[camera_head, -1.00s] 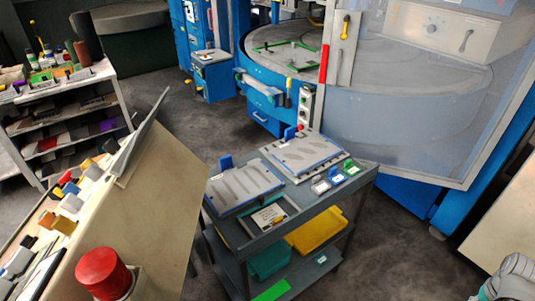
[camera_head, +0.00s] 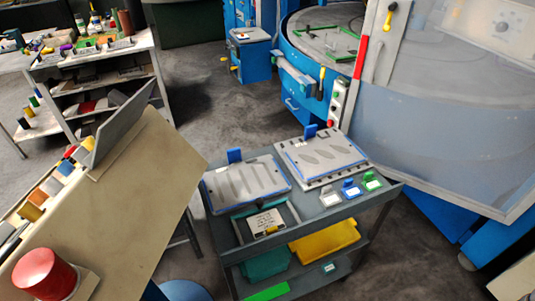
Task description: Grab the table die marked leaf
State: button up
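Two flat grey die plates lie on top of the dark grey cart. The left plate (camera_head: 243,186), edged in blue, has slanted elongated recesses and a blue upright tab at its back. The right plate (camera_head: 324,151), also edged in blue with a blue tab, has pointed oval, leaf-like shapes and lies on a larger light plate with holes. I cannot read a leaf marking on either. A green-framed piece (camera_head: 328,42) lies on the machine's round table, its marking too small to tell. My gripper is not in view.
The cart (camera_head: 229,252) also holds a small framed card (camera_head: 265,222), white, blue and green tags, and yellow (camera_head: 325,241) and green bins below. A sloped console with a red button (camera_head: 44,272) stands left. A clear guard panel (camera_head: 440,110) stands right. Grey floor lies open behind the cart.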

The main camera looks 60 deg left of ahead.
aim_at(313, 159)
jog(key=i, duration=0.1)
jog(key=u, duration=2.1)
